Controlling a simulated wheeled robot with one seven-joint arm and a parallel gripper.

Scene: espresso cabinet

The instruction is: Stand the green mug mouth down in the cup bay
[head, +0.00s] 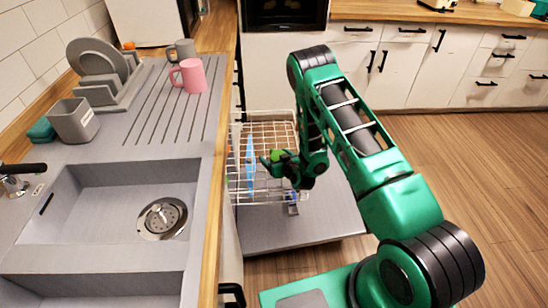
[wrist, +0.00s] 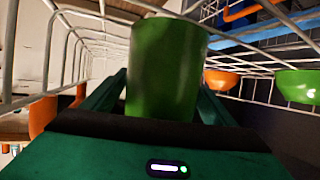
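The green mug (wrist: 165,70) fills the middle of the wrist view, between the two fingers of my gripper (wrist: 163,105). The fingers are along both its sides and appear shut on it. Its wider end is at the top of the picture; no handle shows and I cannot see into its mouth. In the head view a small patch of the green mug (head: 278,154) shows at my gripper (head: 277,162), over the white wire rack (head: 238,187). Wires of the rack surround the gripper in the wrist view. I cannot tell which part of the rack is the cup bay.
An orange bowl (wrist: 222,80) and a green bowl (wrist: 297,85) sit in the rack to the right in the wrist view. An orange thing (wrist: 42,114) is close on the left. A pink mug (head: 188,76) and grey mug (head: 182,51) stand on the counter left of the rack.

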